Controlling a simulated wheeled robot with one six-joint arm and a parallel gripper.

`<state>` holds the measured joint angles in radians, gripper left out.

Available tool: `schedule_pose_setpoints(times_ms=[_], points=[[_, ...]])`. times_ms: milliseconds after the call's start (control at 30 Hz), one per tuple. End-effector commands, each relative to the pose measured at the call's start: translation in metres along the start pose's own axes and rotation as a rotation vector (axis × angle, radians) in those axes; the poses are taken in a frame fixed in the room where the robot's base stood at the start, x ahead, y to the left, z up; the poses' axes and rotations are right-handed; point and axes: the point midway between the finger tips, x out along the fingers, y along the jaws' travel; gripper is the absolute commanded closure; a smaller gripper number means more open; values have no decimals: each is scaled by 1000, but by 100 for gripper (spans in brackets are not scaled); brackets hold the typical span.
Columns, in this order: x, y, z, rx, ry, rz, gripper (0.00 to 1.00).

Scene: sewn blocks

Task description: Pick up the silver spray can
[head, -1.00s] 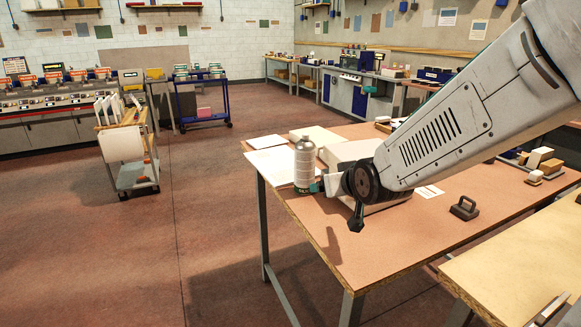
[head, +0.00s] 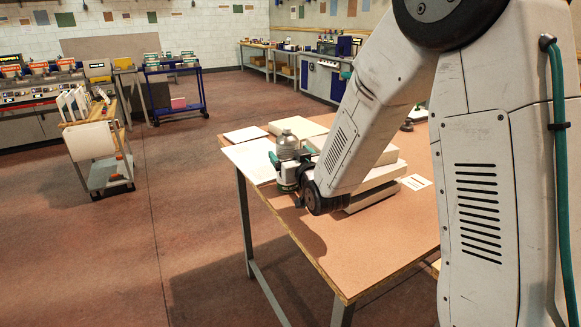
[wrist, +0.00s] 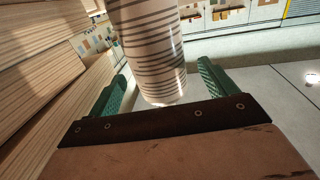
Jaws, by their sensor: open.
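The silver spray can (head: 287,142) stands upright near the left edge of the brown table, with its domed top showing above my gripper (head: 289,160). The gripper's hand and fingers hide much of its lower body in the head view. In the wrist view, the can (wrist: 150,48) appears as a pale cylinder with dark stripes, between the two green fingers of my gripper (wrist: 163,85). The gripper is open, and a gap shows between the can and each finger.
Pale stacked boards or boxes (head: 378,177) lie right of the can, close to my arm. Flat white sheets (head: 248,157) lie behind and left of it. The table's front surface (head: 370,240) is clear. A trolley (head: 93,150) stands on the floor to the left.

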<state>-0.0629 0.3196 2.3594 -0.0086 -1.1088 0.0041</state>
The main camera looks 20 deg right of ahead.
Motion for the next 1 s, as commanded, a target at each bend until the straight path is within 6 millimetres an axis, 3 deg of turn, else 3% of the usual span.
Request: schedule_pose_setpoints(times_ms=[200,467,567,767,800,1000], points=[[29,0,1,0,0,0,16],[33,2,1,0,0,3,16],[33,3,1,0,-1,4,38],[32,4,1,0,-1,5,93],[33,4,0,0,2,5,98],[33,4,0,0,1,5,98]])
